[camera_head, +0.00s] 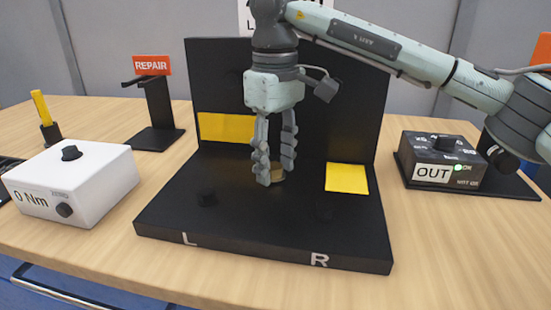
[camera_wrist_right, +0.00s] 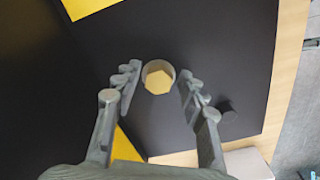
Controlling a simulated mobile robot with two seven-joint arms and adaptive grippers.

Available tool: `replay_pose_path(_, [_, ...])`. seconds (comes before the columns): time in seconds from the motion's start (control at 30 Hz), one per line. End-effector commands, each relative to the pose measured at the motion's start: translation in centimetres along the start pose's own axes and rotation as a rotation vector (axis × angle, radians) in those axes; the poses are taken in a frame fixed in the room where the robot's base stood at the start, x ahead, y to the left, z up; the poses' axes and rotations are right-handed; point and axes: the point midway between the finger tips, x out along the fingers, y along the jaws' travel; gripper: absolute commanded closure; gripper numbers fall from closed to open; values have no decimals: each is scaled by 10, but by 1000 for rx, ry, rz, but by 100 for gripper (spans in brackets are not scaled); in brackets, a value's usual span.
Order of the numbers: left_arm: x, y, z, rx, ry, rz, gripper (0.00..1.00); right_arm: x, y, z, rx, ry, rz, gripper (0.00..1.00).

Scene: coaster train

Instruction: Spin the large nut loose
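My right gripper (camera_head: 272,178) points straight down over the black fixture (camera_head: 230,228). Its two fingers are apart, one on each side of a round brass-coloured piece (camera_head: 278,176), which I take to be the large nut. The fingers partly hide it in the head view. In the right wrist view the piece shows as a grey ring with a pale hexagonal middle (camera_wrist_right: 158,79). There it lies just ahead of the open fingertips of my right gripper (camera_wrist_right: 158,85), with a gap on both sides. My left gripper is not in view.
A white box (camera_head: 95,182) reading "0 Nm" stands left of the fixture. A "REPAIR" stand (camera_head: 160,100) is behind it. A dark "OUT" box (camera_head: 440,155) is at the right. The fixture has an upright back panel (camera_head: 340,120), yellow patches and small dark knobs.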

Motion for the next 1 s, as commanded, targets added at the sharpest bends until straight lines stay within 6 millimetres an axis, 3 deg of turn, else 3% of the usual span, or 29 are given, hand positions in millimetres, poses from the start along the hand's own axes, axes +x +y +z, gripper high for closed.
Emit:
replay_pose_path(0.37, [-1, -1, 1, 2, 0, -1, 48, -8, 1, -1, 3, 6, 2, 53])
replay_pose_path(0.47, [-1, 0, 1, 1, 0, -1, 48, -21, 1, -1, 3, 6, 4, 53])
replay_pose_path(0.8, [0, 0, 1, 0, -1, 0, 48, -92, 0, -1, 2, 6, 3, 53])
replay_pose_path(1.0, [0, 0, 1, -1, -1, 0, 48, -116, 0, 0, 1, 3, 2, 53])
